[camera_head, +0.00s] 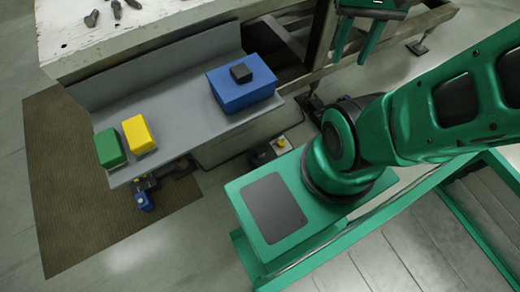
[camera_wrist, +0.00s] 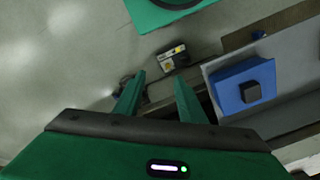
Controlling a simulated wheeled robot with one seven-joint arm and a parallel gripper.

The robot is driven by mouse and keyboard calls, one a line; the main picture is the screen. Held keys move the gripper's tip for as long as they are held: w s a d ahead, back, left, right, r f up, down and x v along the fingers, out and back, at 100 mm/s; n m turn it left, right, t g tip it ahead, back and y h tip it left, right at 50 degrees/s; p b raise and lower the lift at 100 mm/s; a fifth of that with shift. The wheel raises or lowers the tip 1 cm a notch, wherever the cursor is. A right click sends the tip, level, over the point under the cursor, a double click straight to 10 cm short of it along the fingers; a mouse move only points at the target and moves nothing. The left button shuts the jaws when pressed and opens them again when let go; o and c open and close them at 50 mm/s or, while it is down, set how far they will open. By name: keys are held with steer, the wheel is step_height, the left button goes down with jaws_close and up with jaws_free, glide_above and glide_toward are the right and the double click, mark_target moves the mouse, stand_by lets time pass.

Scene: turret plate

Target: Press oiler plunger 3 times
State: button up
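A blue box (camera_head: 243,88) with a small black block (camera_head: 241,72) on top sits on the grey shelf; the black block may be the oiler plunger, but the frames do not make this certain. In the wrist view the blue box (camera_wrist: 238,88) and its black block (camera_wrist: 250,92) lie right of my fingers. My gripper (camera_head: 351,60) is at the top of the head view, right of the blue box and apart from it. In the wrist view my gripper (camera_wrist: 159,76) has its two green fingers spread, with nothing between them.
A green block (camera_head: 110,148) and a yellow block (camera_head: 139,134) sit at the shelf's left end. A small blue device (camera_head: 145,201) is below them. A small yellow-topped unit (camera_head: 281,142) is near my base. A pale tabletop (camera_head: 105,35) rises behind the grey shelf (camera_head: 185,105).

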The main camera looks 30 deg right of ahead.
jaws_close()
stand_by(1.4)
